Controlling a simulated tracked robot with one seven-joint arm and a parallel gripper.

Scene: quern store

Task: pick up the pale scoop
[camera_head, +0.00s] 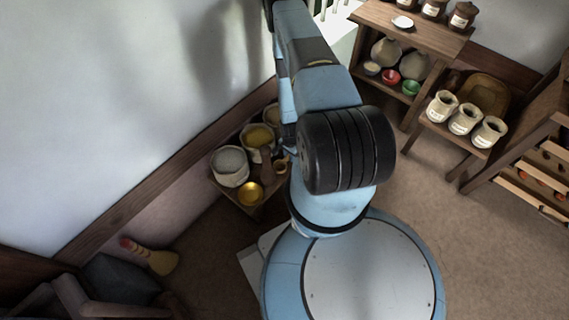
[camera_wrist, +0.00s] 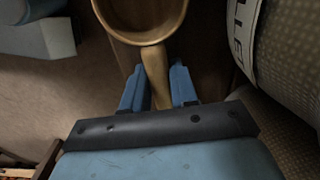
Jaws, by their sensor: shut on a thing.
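The pale scoop (camera_wrist: 154,62) is light tan wood with a round, hollow bowl and a short handle. In the wrist view its bowl is at the top, cut by the frame edge, and its handle points down between my fingers. My gripper (camera_wrist: 157,84) has its two blue fingers on either side of the handle and is shut on it. The bowl looks empty.
A low wooden stand (camera_head: 226,191) holds a sack of grey-white contents (camera_head: 230,167), yellow-filled containers and a brass bowl (camera_head: 250,193). In the wrist view a lettered sack (camera_wrist: 285,50) is close on the right. A shelf (camera_head: 420,34) and bench with labelled jars (camera_head: 464,118) stand right.

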